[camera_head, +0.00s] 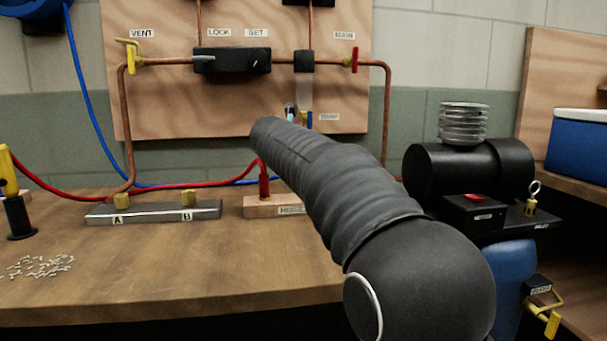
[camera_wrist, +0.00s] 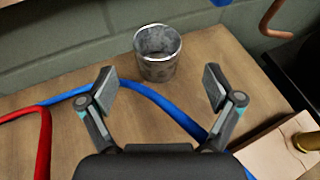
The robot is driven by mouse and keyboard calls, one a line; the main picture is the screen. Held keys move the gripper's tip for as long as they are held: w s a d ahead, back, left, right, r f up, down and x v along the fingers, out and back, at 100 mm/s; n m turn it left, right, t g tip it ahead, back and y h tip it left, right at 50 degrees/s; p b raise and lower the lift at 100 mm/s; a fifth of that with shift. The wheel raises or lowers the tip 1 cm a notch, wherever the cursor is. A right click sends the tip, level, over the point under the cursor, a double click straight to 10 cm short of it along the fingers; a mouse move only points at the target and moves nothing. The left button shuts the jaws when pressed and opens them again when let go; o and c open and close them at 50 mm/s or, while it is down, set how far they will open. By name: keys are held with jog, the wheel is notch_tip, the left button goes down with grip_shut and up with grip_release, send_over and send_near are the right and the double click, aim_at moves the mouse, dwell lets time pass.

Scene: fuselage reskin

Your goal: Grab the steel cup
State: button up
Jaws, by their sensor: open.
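The steel cup (camera_wrist: 157,68) stands upright on the wooden bench, close to the wall, at the upper middle of the wrist view. Its open rim faces up toward the camera. My gripper (camera_wrist: 159,87) is open, with its two fingers spread wide to the left and right. The cup appears between and beyond the fingertips, and neither finger touches it. In the head view my dark arm reaches over the bench and hides the cup.
A blue hose (camera_wrist: 150,96) crosses the bench between my fingers and the cup. A red hose (camera_wrist: 44,150) lies at left. A wooden block (camera_wrist: 275,155) with a brass fitting is at lower right. A metal bar (camera_head: 155,212) and black compressor (camera_head: 455,170) flank my arm.

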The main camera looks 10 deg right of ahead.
jog(key=shift+x, duration=3.85)
jog(key=shift+a+f, duration=0.1)
jog(key=c, duration=1.4)
